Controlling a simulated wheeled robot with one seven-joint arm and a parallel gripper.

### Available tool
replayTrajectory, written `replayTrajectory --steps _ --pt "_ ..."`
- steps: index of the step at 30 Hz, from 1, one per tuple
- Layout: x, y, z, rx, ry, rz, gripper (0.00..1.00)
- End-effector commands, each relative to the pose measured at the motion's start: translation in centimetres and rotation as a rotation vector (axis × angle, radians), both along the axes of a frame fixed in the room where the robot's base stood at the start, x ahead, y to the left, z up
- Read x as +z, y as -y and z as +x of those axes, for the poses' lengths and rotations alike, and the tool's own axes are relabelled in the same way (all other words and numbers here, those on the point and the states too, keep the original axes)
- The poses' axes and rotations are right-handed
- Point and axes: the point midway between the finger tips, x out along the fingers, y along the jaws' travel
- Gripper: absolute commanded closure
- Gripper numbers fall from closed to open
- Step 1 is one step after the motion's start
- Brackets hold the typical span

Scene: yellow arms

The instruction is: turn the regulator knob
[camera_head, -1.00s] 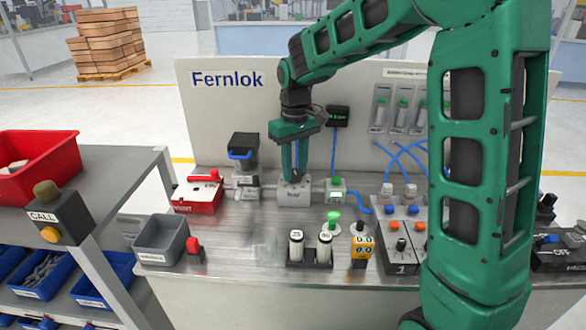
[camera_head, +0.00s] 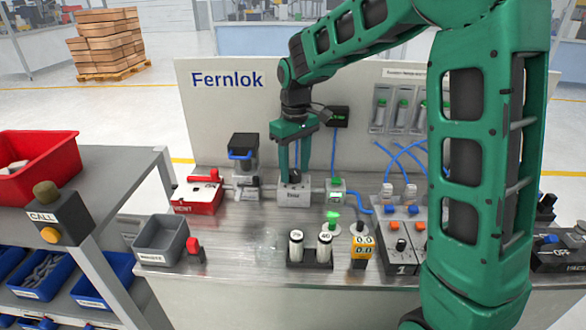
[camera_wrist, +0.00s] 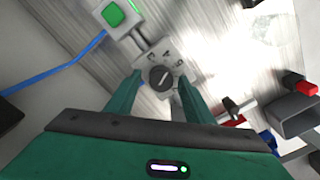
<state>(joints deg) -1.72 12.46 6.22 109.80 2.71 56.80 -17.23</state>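The regulator is a grey block (camera_head: 293,197) on the steel bench, between other inline fittings. In the wrist view its round dark knob (camera_wrist: 161,78) has a pale pointer line, with small dark marks around it on the block's top face (camera_wrist: 174,59). My green gripper (camera_head: 295,178) points down over the block. In the wrist view my gripper (camera_wrist: 160,78) has its two fingers apart, one on each side of the knob, with a gap showing beside it. I cannot tell whether the fingertips reach down to the knob's height.
A red-based unit (camera_head: 198,198) stands left of the regulator, and a green-topped fitting (camera_head: 336,190) stands right. Blue hoses run at the right. A black holder with white cylinders (camera_head: 310,250) and a grey bin (camera_head: 160,240) stand in front. Bare bench lies between.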

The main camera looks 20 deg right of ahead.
Motion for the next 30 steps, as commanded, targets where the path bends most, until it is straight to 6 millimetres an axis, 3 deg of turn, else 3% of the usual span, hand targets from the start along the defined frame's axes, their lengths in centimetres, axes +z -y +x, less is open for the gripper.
replayTrajectory --steps 10,22,30 --pt "0.9 -0.1 0.0 0.001 -0.001 0.001 0.52" --pt "7.9 -0.1 0.1 0.001 0.0 0.0 0.52" --pt "10.5 0.0 0.1 0.001 -0.002 0.0 0.52"
